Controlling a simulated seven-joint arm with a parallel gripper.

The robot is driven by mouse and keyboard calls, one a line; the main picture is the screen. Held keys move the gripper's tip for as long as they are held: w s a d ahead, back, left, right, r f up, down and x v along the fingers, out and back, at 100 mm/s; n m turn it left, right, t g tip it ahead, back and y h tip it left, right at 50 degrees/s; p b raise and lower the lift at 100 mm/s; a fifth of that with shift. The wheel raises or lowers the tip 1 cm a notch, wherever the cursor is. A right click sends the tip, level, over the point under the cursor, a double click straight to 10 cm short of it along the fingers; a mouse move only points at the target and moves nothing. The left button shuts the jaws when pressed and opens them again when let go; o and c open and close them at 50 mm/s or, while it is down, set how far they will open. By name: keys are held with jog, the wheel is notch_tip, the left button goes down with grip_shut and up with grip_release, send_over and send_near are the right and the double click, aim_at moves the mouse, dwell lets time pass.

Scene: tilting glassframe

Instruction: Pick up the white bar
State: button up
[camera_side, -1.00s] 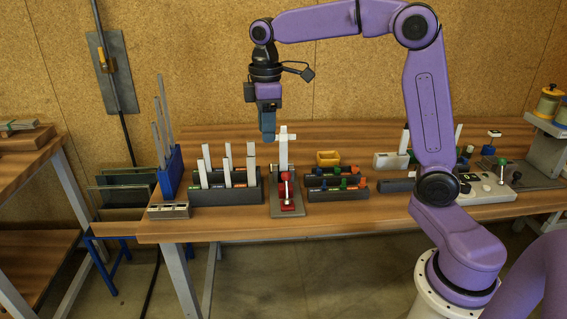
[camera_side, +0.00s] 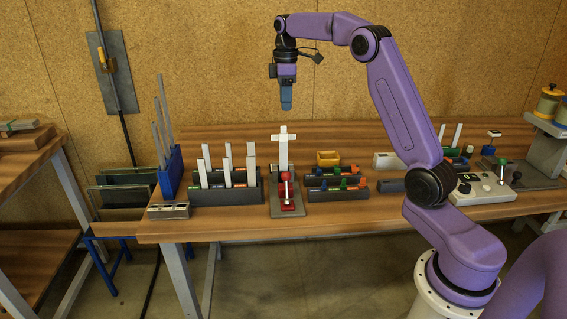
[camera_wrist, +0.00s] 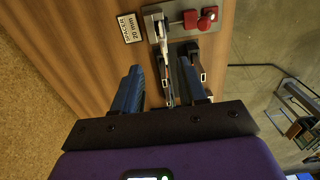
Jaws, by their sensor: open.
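A white upright bar (camera_side: 283,155) with a short white crosspiece near its top stands in the clamp fixture (camera_side: 289,211) with the red clamp at mid-table. Several other white bars (camera_side: 227,165) stand upright in the dark rack to its left. The frames do not show which one the task means. My gripper (camera_side: 286,106) points down, empty, above the fixture's upright and clear of it. In the wrist view my open gripper (camera_wrist: 160,85) has its blue fingers apart, with the fixture's narrow parts showing between and beyond them.
A blue rack (camera_side: 171,177) with tall grey strips stands at the left table end. A control box (camera_side: 484,190) lies further right. A "spacer 20 mm" label (camera_wrist: 129,28) is on the table.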

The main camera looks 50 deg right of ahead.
aim_at(286, 133)
notch_tip(286, 133, down, 8)
jog(key=shift+f, duration=0.15)
jog(key=shift+a+f, duration=0.2)
jog(key=shift+f, duration=1.25)
jog(key=shift+a+f, duration=0.2)
jog(key=shift+f, duration=1.2)
grip_shut()
